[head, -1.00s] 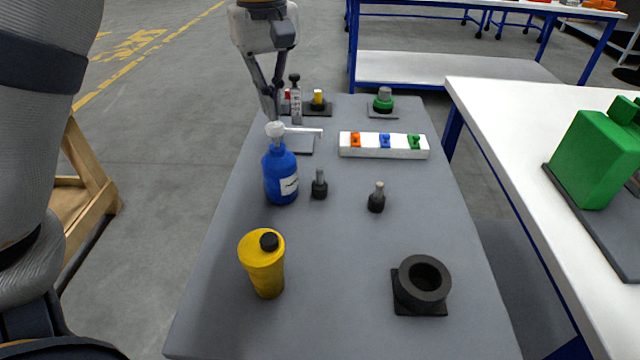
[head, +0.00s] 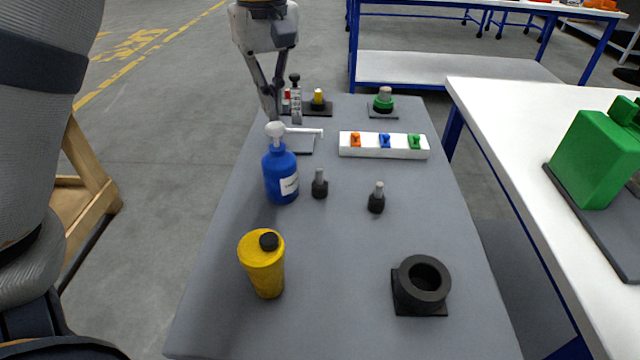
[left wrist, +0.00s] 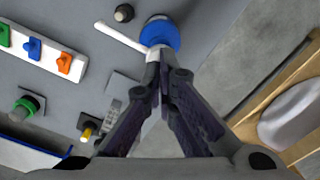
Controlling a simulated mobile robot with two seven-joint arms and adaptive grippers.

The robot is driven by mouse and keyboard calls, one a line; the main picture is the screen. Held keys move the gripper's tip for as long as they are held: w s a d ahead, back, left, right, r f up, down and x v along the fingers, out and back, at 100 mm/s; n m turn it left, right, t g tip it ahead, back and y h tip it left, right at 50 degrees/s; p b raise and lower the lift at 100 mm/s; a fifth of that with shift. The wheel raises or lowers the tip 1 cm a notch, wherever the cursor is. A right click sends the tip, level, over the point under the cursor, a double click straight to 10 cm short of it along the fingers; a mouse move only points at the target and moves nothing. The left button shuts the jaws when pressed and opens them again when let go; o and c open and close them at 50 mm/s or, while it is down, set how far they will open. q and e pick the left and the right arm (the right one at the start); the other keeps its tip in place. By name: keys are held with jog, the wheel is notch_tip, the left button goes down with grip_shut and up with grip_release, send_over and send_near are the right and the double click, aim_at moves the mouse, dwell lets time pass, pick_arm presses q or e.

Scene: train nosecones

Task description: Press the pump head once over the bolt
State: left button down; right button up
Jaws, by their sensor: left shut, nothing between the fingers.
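A blue pump bottle (head: 280,178) with a white pump head (head: 275,130) stands upright on the grey table. Its white nozzle points right in the head view. A dark bolt (head: 319,186) with a grey shank stands right of the bottle, and a similar bolt (head: 376,200) stands further right. In the head view I cannot tell whether the nozzle is directly over a bolt. My left gripper (head: 273,118) is shut and empty, its tips close to the pump head. The left wrist view shows the tips (left wrist: 164,62) beside the blue bottle (left wrist: 160,34); contact is unclear. My right gripper is out of view.
A yellow bottle (head: 262,264) and a black ring block (head: 422,284) stand nearer. A white strip (head: 384,153) with orange, blue and green pieces lies behind the bolts. A green knob (head: 383,104) is at the back. The table's middle front is clear.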

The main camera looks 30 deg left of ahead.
aim_at(275, 125)
pick_arm(q)
jog(key=shift+f, duration=1.8)
jog(key=shift+r, duration=1.7)
notch_tip(275, 125, up, 6)
